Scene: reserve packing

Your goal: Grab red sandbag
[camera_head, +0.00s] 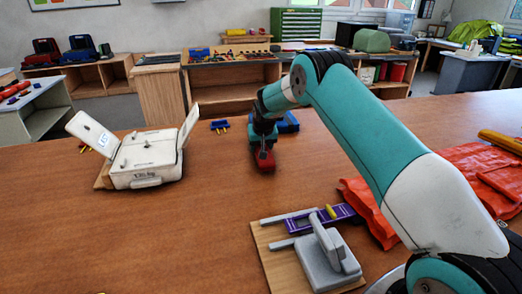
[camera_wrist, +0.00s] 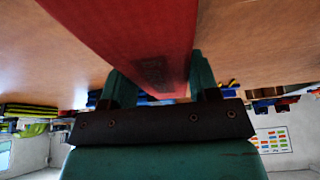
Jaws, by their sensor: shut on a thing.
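The red sandbag (camera_head: 264,160) is at the end of my arm, over the middle of the wooden table. In the wrist view the red sandbag (camera_wrist: 140,35) is large and long, running from the top edge down between the fingers. My gripper (camera_head: 264,148) is shut on it. In the wrist view my gripper (camera_wrist: 155,85) has one green finger on each side of the bag. I cannot tell from these views whether the bag touches the table top.
A white case (camera_head: 146,158) with open flaps stands at left. A blue object (camera_head: 288,122) lies just behind my gripper. A grey device on a board (camera_head: 328,250) is at front, with an orange-red cloth (camera_head: 450,175) at right.

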